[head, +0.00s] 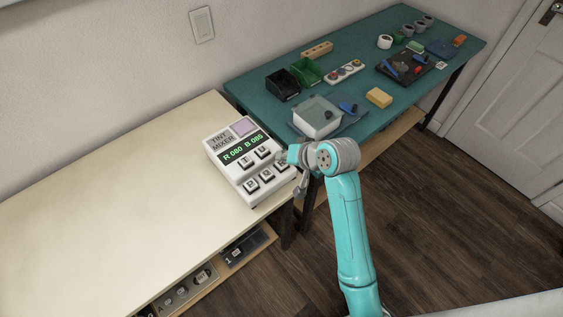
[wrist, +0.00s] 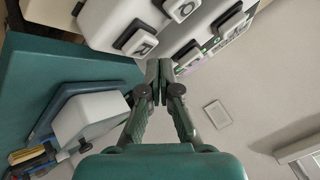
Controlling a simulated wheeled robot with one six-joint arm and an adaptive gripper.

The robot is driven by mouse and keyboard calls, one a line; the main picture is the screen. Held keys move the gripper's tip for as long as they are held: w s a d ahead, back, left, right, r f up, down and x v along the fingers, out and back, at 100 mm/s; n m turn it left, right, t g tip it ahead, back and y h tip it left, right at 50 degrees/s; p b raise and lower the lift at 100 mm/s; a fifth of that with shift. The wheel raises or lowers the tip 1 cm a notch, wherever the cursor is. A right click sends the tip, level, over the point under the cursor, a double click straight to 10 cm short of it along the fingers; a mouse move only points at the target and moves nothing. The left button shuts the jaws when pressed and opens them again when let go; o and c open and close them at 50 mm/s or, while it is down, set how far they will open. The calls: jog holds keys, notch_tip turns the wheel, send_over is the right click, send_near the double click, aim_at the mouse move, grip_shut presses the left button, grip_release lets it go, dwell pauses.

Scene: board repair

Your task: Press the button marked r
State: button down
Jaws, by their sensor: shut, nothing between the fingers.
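The white tint mixer (head: 238,165) stands on the cream table's right end. In the wrist view, the mixer (wrist: 112,22) fills the top; a button there (wrist: 138,43) carries a mark that looks like R, partly unclear. Another button (wrist: 182,9) has a rounded mark. My gripper (wrist: 160,68) is shut and empty, its tips close to the mixer's face; contact cannot be told. In the head view my wrist hides the mixer's right edge.
A teal workbench (head: 240,88) adjoins on the right, holding a white bin (head: 317,117), a yellow sponge (head: 379,97), and green (head: 307,71) and black (head: 283,84) bins. The cream table (head: 100,200) is clear left of the mixer. A light switch (head: 202,24) is on the wall.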

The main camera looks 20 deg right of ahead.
aim_at(283, 164)
jog(key=shift+f, duration=0.2)
dwell(0.4)
jog(key=shift+f, duration=0.2)
jog(key=shift+f, duration=0.55)
dwell(1.1)
jog(key=shift+r, duration=0.95)
jog(key=shift+r, duration=0.1)
jog(key=shift+r, duration=2.45)
